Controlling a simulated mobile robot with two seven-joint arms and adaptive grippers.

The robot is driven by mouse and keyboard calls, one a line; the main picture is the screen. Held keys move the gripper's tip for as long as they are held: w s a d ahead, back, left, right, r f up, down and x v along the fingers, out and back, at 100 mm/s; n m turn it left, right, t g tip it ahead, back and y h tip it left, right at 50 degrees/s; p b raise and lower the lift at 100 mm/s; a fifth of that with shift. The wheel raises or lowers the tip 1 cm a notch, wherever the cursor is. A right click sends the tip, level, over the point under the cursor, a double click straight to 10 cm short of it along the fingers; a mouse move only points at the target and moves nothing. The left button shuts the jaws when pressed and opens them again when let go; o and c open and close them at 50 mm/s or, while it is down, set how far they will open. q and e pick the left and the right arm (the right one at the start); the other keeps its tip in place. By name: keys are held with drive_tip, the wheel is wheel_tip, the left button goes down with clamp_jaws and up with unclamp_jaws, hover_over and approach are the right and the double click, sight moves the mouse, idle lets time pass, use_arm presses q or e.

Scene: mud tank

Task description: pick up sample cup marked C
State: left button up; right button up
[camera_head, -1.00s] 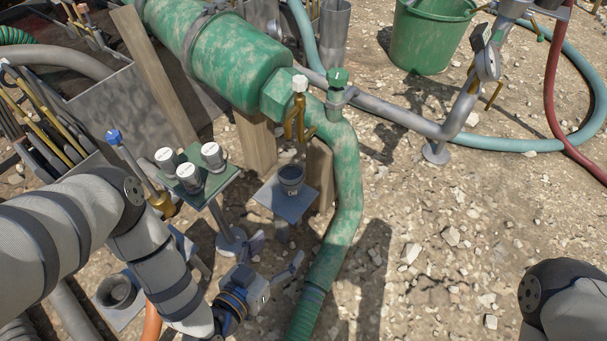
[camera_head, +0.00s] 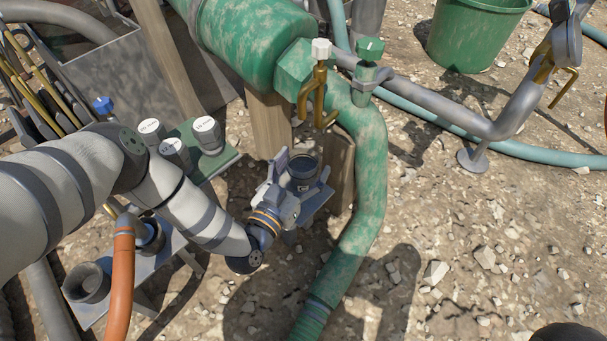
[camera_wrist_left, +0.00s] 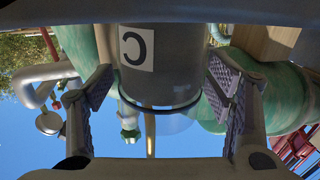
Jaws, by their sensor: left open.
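My left gripper (camera_head: 304,166) is open, with one finger on each side of the cup. In the left wrist view its fingers (camera_wrist_left: 160,90) show gaps to the cup's wall on both sides. The gripper hides part of the plate. My right gripper is not in view.
A green pipe (camera_head: 372,175) curves down just right of the cup, with a brass tap (camera_head: 318,95) above. Several white-lidded cups (camera_head: 207,133) stand on a green plate to the left. An orange hose (camera_head: 122,275) lies lower left. Stony ground (camera_head: 470,240) on the right is mostly open.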

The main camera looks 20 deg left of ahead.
use_arm(q)
drive_tip(key=c, duration=1.2)
